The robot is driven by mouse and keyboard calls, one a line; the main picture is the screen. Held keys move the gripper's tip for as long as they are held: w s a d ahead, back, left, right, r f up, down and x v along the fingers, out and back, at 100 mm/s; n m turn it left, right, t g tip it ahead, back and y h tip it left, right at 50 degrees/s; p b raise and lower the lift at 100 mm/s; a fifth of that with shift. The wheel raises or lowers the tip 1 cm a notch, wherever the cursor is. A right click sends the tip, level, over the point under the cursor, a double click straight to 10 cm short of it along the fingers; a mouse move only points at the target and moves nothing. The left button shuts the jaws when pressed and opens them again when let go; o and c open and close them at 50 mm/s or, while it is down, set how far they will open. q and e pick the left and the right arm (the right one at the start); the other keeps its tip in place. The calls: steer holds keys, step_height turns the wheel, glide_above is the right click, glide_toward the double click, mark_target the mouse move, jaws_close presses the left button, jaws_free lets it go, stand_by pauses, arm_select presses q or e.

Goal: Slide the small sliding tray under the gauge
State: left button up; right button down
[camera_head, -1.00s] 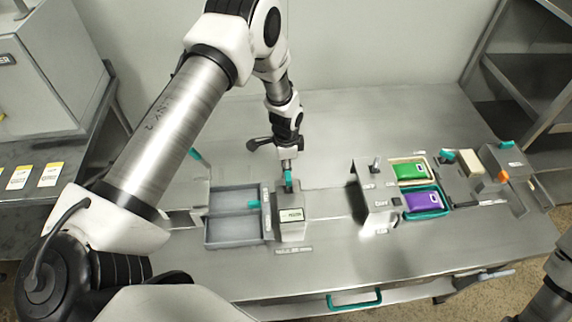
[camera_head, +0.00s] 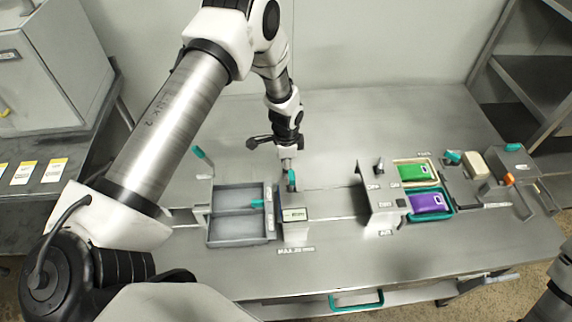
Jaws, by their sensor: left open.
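A grey shallow tray (camera_head: 237,233) with two compartments lies on the left part of the table, with a teal tab (camera_head: 257,204) at its right side. I take it to be the small sliding tray. Right beside it stands a small upright box with a display (camera_head: 295,215), which looks like the gauge; a label is on the table in front of it. A teal piece (camera_head: 292,180) stands at the box's back. My left gripper (camera_head: 277,147) is open just behind this piece; whether it touches it I cannot tell. My right gripper is out of view.
A grey stand (camera_head: 381,207) is to the right, beside trays with a green pouch (camera_head: 413,172) and a purple pouch (camera_head: 428,203). A teal lever (camera_head: 203,156) rises behind the grey tray. The table between box and stand is mostly clear.

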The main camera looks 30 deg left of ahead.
arm_select(q)
step_height(320, 180, up, 12)
steer(key=shift+f, duration=0.15)
steer(key=shift+a, duration=0.1)
stand_by(0.3)
